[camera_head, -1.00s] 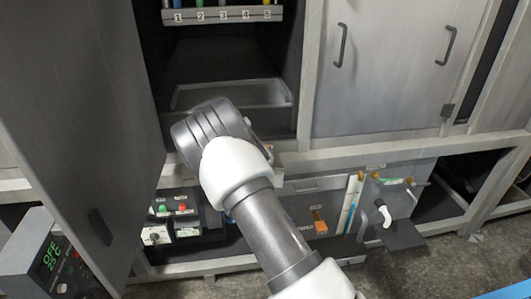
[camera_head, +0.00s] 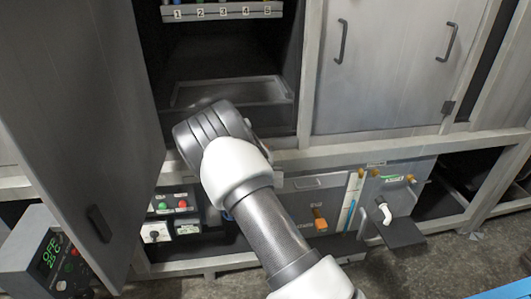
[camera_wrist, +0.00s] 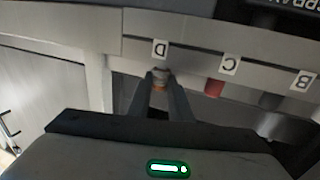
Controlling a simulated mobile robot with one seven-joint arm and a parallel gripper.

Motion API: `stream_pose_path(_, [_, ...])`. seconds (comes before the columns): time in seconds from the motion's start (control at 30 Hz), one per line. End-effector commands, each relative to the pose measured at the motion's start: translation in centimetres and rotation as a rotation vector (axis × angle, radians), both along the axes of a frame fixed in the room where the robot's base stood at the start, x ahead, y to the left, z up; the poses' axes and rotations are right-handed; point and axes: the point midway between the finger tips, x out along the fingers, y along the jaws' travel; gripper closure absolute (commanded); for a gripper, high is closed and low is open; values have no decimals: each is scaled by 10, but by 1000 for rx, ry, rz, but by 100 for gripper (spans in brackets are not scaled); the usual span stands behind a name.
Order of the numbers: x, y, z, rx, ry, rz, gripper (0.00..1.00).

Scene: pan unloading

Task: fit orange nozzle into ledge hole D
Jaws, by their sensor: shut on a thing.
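My gripper (camera_wrist: 160,80) is seen in the wrist view with its two fingers close together, shut on the orange nozzle (camera_wrist: 160,88). Only a small orange part and a greyish end of the nozzle show between the fingertips. The nozzle is at the ledge (camera_wrist: 190,59), right by the label D (camera_wrist: 161,49). Hole D itself is hidden, so I cannot tell whether the nozzle is in it. In the head view my arm hides the gripper and the nozzle.
A red piece (camera_wrist: 214,88) sits under the ledge by label C (camera_wrist: 230,65); label B (camera_wrist: 303,80) is farther right. In the head view, a numbered rack (camera_head: 222,12) is above the open cabinet bay, an open door (camera_head: 75,110) stands left, and a control box (camera_head: 52,260) is lower left.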

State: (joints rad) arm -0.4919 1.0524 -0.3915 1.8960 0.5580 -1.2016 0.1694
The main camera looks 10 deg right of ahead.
Motion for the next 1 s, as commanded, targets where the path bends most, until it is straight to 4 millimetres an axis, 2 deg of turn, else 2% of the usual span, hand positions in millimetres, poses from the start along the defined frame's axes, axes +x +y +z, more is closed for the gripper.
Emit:
stream_pose_path(0.83, [0, 0, -11, 0, 0, 0, 100])
stream_pose_path(0.87, [0, 0, -11, 0, 0, 0, 80])
stream_pose_path(1.0, [0, 0, -11, 0, 0, 0, 60])
